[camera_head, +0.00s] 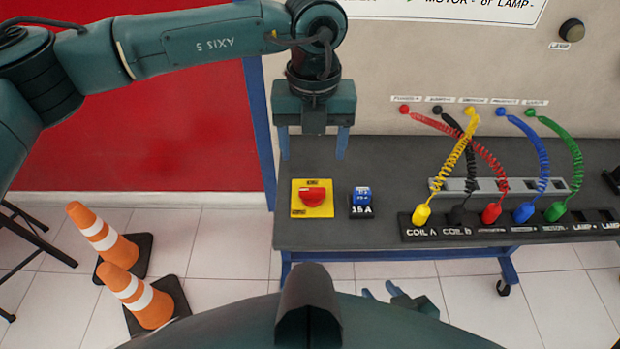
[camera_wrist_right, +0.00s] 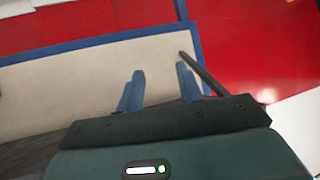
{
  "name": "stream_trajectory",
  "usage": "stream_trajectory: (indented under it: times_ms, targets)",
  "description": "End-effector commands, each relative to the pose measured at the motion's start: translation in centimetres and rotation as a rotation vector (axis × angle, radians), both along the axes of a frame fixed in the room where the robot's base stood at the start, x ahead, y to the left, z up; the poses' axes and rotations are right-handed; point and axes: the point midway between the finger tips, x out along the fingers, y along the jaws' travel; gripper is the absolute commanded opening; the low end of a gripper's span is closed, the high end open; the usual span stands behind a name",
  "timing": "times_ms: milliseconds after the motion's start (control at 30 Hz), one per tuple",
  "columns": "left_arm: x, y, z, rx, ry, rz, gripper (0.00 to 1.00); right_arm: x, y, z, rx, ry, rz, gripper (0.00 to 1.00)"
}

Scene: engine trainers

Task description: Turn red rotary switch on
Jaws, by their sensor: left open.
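The red rotary switch (camera_head: 312,196) sits on a yellow plate (camera_head: 312,211) at the left end of the dark table top. Its labels are too small to read, so I cannot tell its on or off position. My left gripper (camera_head: 313,154) is open and empty, fingers pointing down, just behind the switch in the head view and apart from it. My right gripper (camera_head: 380,290) is low in front of the table, partly hidden by my own body. In the right wrist view its fingers (camera_wrist_right: 160,82) are spread with nothing between them; the switch is not seen there.
Coiled cables (camera_head: 490,160) run from the back panel to a black socket strip (camera_head: 500,228) further right. Orange cones (camera_head: 105,235) stand on the floor left of the table.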

Motion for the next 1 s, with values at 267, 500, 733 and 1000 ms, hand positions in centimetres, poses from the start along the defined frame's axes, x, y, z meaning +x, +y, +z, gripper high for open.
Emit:
stream_trajectory:
  times_ms: [267, 500, 733, 1000]
  targets:
    - [-0.1, 0.0, -5.9, 0.000, 0.005, 0.000, 0.67, -0.7, -0.6, -0.2, -0.015, 0.035, -0.012, 0.36]
    - [0.0, -0.1, -9.2, -0.002, 0.003, 0.000, 0.67, -0.4, -1.1, 0.0, -0.018, 0.038, -0.026, 0.36]
    - [0.0, 0.0, -10.1, -0.002, 0.001, -0.001, 0.67, -0.1, -1.0, 0.1, -0.015, 0.035, -0.030, 0.36]
    - [0.0, 0.0, -10.1, -0.002, 0.001, -0.001, 0.60, 0.0, -0.9, 0.0, -0.013, 0.035, -0.029, 0.36]
